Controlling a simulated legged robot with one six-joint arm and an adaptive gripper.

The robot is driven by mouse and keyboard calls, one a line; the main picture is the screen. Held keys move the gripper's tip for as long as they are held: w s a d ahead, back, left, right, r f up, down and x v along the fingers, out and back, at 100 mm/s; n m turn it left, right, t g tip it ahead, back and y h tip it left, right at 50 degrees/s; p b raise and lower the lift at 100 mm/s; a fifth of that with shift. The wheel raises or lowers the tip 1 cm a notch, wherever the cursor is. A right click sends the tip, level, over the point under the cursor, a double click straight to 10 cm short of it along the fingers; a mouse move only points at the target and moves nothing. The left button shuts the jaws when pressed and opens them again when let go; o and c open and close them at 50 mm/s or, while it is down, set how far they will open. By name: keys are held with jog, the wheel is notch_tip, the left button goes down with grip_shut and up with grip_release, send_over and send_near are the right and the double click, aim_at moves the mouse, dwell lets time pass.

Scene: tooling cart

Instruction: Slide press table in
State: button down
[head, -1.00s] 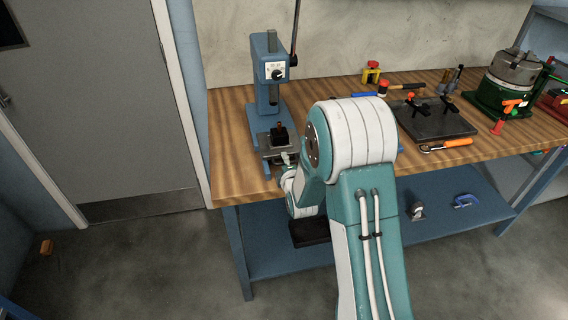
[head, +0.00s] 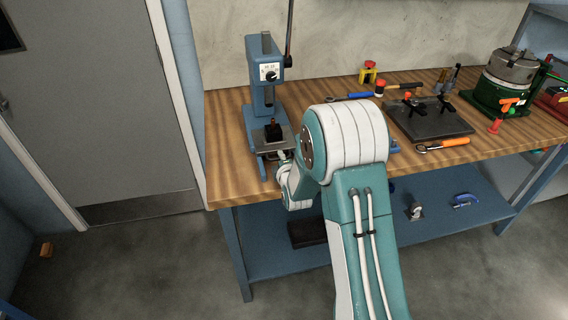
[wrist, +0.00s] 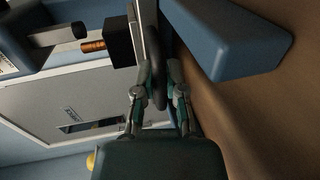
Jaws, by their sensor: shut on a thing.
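The blue arbor press (head: 264,88) stands upright at the left end of the wooden bench. Its grey sliding press table (head: 286,137) sits low in front of the column and carries a black block (head: 273,132) with a copper-coloured pin on top. In the wrist view the black block (wrist: 120,42) and the pin (wrist: 93,45) lie beside the edge of the table plate (wrist: 139,22). My gripper (wrist: 164,84) is shut on a dark handle (wrist: 157,50) at the table's front edge. In the head view my arm mostly hides the gripper and the handle.
A blue foot of the press base (wrist: 230,38) lies close beside my fingers. The bench's left front corner is clear.

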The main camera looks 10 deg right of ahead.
jog(key=shift+w+a+f, duration=0.15)
jog(key=shift+w, duration=0.35)
jog(key=shift+w+a+f, duration=0.1)
jog(key=shift+w+a, duration=0.05)
jog(key=shift+w, duration=0.35)
jog(key=c, duration=0.7)
grip_release()
jog(key=shift+a, duration=0.2)
jog(key=shift+r, duration=0.1)
